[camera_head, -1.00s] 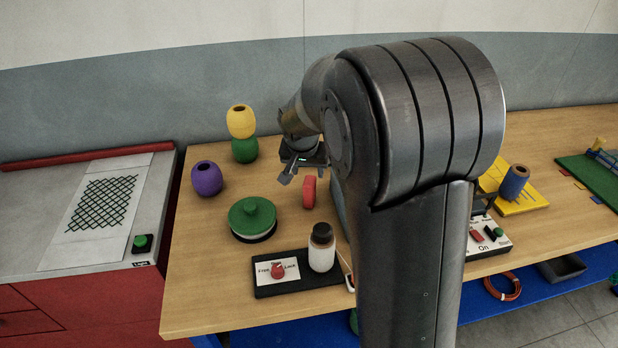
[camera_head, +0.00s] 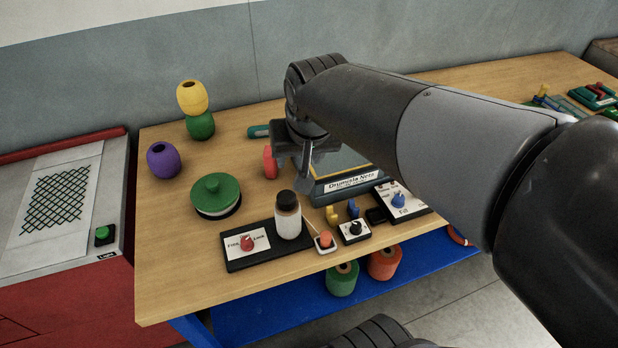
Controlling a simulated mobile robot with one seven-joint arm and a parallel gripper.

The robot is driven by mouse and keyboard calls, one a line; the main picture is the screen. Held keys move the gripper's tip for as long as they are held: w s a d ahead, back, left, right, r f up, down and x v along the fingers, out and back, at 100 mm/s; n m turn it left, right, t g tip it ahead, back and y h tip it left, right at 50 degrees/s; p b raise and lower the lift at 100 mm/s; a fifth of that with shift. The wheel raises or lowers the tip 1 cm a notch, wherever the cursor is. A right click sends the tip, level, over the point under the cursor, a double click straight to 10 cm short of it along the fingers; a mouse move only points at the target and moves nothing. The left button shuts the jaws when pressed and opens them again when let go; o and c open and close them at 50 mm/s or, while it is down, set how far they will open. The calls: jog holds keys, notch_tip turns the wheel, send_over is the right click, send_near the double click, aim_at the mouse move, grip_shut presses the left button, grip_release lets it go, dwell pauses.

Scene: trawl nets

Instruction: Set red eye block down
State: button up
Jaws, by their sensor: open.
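The red eye block (camera_head: 269,162) stands on the wooden table, right of and behind a green-lidded round pot (camera_head: 216,194). My gripper (camera_head: 300,168) is just to the right of the block, with its jaws open. In the picture it overlaps the block's right side. Whether a finger touches the block, and whether the block's eye is clear of the jaws, I cannot tell. My arm comes in from the right and hides part of the table behind it.
A yellow spool (camera_head: 192,97) sits on a green one (camera_head: 201,126), beside a purple spool (camera_head: 163,160). A labelled frame (camera_head: 349,183) lies close right of my gripper. The table's front left is clear.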

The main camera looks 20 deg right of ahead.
jog(key=s+n, duration=0.1)
jog(key=s, duration=0.8)
jog(key=shift+s+a+f+n+t, duration=0.15)
jog(key=shift+s+f+n+t, duration=0.1)
jog(key=shift+f+n+t, duration=0.05)
dwell(0.7)
